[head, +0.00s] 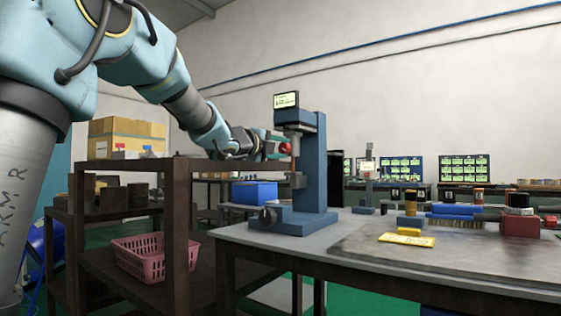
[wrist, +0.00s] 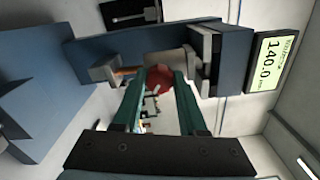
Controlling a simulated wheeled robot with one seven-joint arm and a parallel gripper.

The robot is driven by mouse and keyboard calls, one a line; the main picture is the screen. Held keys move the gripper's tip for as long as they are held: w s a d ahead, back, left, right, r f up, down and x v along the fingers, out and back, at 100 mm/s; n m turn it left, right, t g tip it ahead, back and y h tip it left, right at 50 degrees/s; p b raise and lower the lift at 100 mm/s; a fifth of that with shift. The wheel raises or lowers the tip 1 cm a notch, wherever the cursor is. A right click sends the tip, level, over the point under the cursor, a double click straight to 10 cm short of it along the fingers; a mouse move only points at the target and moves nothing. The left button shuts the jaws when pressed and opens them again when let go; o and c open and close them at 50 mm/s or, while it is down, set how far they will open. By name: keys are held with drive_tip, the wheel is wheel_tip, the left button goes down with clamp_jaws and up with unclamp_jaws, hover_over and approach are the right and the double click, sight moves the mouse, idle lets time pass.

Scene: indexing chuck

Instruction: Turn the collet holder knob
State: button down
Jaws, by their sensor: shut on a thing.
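A blue press-like machine (head: 313,165) with an upright column stands at the left end of the grey bench, a small lit display (head: 287,100) on its top. A round red knob (wrist: 159,77) sits between the tips of my green fingers. My gripper (wrist: 160,84) is shut on this knob, beside the machine's head. In the head view my gripper (head: 284,147) reaches the machine's left side from the left; the knob is small and partly hidden there.
A dark round handle (head: 267,217) sits low on the machine's base. A blue box (head: 254,192) is behind it. A shelf with cardboard boxes (head: 127,137) and a pink basket (head: 140,258) stands left. A yellow tag (head: 407,239) and brushes lie on the bench, whose front is clear.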

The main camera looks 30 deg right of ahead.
drive_tip(key=m+b, duration=0.3)
drive_tip(key=m, duration=0.1)
drive_tip(key=shift+f+m+b, duration=0.15)
drive_tip(key=shift+m+b, duration=0.15)
drive_tip(key=shift+b, duration=0.1)
drive_tip(key=m+b, duration=0.4)
drive_tip(key=m, duration=0.1)
drive_tip(key=shift+m, duration=0.3)
drive_tip(key=m+b, duration=0.3)
drive_tip(key=m, duration=0.1)
drive_tip(key=m+b, duration=0.2)
drive_tip(key=m, duration=0.2)
drive_tip(key=shift+m, duration=0.3)
drive_tip(key=shift+d+b, duration=0.1)
drive_tip(key=shift+b, duration=0.2)
drive_tip(key=shift+c, duration=2.2)
unclamp_jaws()
drive_tip(key=shift+r, duration=0.2)
drive_tip(key=shift+s, duration=0.1)
